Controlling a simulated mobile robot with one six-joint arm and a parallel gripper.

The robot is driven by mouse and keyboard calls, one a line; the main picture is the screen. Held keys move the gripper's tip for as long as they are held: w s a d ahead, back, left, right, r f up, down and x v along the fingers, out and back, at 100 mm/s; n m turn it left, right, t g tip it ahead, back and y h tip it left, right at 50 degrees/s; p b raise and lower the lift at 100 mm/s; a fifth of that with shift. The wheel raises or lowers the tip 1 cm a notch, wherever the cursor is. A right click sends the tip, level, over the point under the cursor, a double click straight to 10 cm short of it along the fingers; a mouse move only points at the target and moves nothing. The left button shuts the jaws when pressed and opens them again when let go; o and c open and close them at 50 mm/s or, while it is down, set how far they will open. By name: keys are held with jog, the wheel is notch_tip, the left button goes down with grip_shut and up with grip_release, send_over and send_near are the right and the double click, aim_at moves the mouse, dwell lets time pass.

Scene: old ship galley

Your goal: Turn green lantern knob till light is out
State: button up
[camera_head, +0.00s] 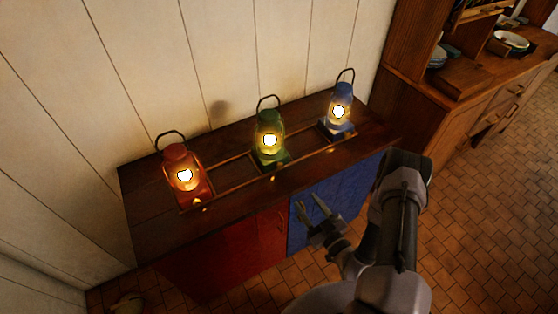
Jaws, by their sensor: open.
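The green lantern (270,136) stands upright in the middle of a row of three on a dark wooden cabinet top, and its light is on. A small brass-coloured spot low on its front, which looks like its knob (272,177), shows at the front edge of its base. My gripper (311,205) is open and empty. It is in front of the cabinet's blue door, below and to the right of the green lantern, apart from it.
A lit red lantern (183,176) stands to the left and a lit blue lantern (339,112) to the right. A low rail (228,163) runs along the cabinet top (150,217). A wooden dresser (455,105) stands at the right. The tiled floor (470,225) is clear there.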

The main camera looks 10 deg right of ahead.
aim_at(281, 167)
jog(key=b+x, duration=0.1)
jog(key=x, duration=0.6)
jog(key=b+x, duration=0.1)
jog(key=x, duration=0.7)
jog(key=shift+a, duration=0.25)
grip_shut()
